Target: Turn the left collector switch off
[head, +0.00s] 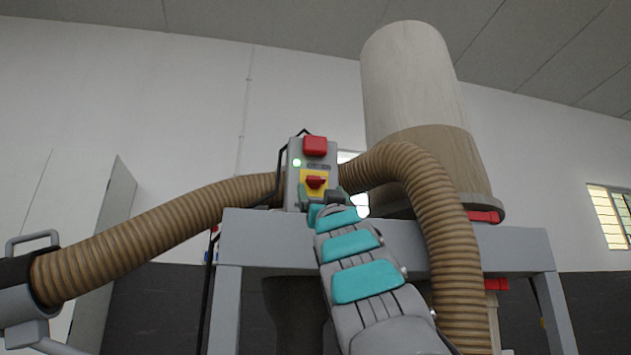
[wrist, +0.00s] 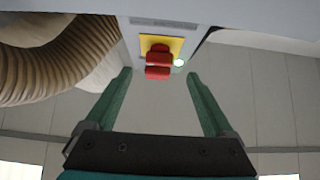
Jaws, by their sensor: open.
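A grey control box (head: 293,190) is mounted above a grey frame in the head view. It carries a red rotary switch (head: 315,182) on a yellow plate, a lit green lamp (head: 297,162) and a red block (head: 315,146) at its top. My gripper (head: 330,196) is just below and in front of the switch, partly hiding the box's lower edge. In the wrist view, my gripper (wrist: 160,75) is open and empty, its green fingers apart. The red switch (wrist: 158,58) appears between and beyond the fingertips, with the green lamp (wrist: 179,62) beside it. Contact cannot be told.
A ribbed brown hose (head: 160,237) runs left from behind the box, and another hose (head: 445,235) arches down to the right, close to my arm. A large beige cylinder (head: 415,85) stands behind on the grey frame (head: 260,238). Open space lies in front of the box.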

